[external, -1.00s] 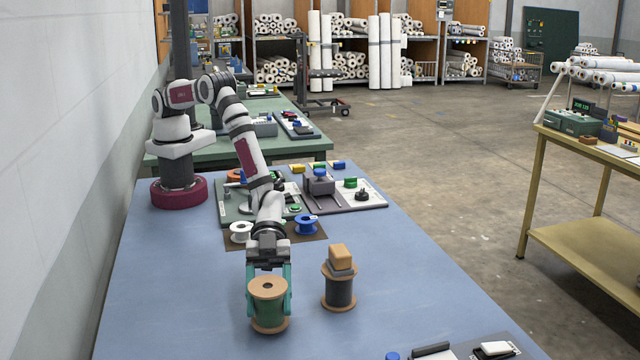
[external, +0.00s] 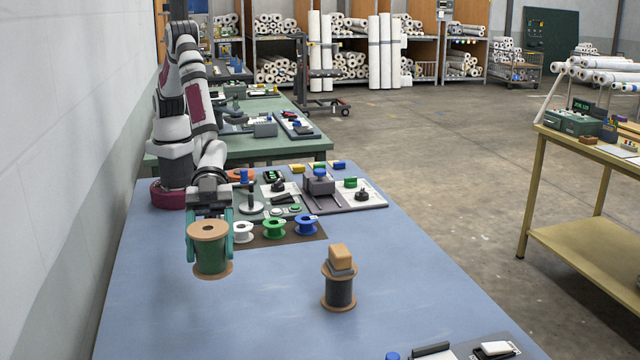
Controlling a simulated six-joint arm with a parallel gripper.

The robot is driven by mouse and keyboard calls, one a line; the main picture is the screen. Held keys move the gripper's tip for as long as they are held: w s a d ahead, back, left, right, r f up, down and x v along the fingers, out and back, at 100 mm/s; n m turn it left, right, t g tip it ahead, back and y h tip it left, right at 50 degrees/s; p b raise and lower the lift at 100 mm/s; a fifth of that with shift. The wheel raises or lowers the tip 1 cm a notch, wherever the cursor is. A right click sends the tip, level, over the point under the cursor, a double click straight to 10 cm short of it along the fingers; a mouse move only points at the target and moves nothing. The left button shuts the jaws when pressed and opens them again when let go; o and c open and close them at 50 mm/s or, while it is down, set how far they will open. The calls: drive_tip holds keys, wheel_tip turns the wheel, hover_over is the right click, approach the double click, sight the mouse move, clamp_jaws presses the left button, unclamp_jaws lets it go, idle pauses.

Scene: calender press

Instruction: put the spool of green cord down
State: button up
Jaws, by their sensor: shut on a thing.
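The spool of green cord (external: 209,256) has tan wooden flanges and stands upright between the teal fingers of my gripper (external: 208,240). My gripper is shut on it. It is over the left part of the blue table (external: 270,315), left of the small spools. It looks raised above the table, though its exact height is hard to judge from this view. The far side of the spool is hidden.
A dark-cord spool (external: 339,290) with a tan block (external: 340,253) on top stands to the right. White (external: 243,232), green (external: 274,229) and blue (external: 306,225) small spools stand on a brown mat. Panels with devices lie behind. The table's front left is clear.

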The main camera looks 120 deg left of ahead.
drive_tip(key=w+a+r+n+t+y, duration=0.4)
drive_tip(key=w+a+r+n+y, duration=0.15)
drive_tip(key=w+a, duration=0.4)
drive_tip(key=w+a+n+y, duration=0.4)
drive_tip(key=a+n+y, duration=0.35)
drive_tip(key=a, duration=0.65)
drive_tip(key=s+a+f+n+g+y, duration=0.3)
drive_tip(key=s+a+n+g+y, duration=0.15)
drive_tip(key=a, duration=0.35)
drive_tip(key=s+a+f+n+g+y, duration=0.3)
drive_tip(key=s+a+n+y, duration=0.25)
drive_tip(key=a, duration=0.35)
drive_tip(key=shift+n, duration=0.3)
drive_tip(key=w+a+f, duration=0.1)
drive_tip(key=a+f, duration=0.1)
drive_tip(key=a, duration=0.1)
drive_tip(key=a+f, duration=0.3)
drive_tip(key=a, duration=0.1)
drive_tip(key=w+a+f, duration=0.1)
drive_tip(key=a+f, duration=0.1)
drive_tip(key=a, duration=0.1)
drive_tip(key=shift+w+a+f, duration=0.2)
drive_tip(key=shift+w+a, duration=0.05)
drive_tip(key=shift+w, duration=0.05)
wheel_tip(320, 180, down, 4)
drive_tip(key=shift+w+a+f, duration=0.1)
drive_tip(key=shift+a, duration=0.05)
drive_tip(key=shift+f, duration=0.1)
drive_tip(key=o, duration=1.4)
drive_tip(key=shift+o, duration=0.2)
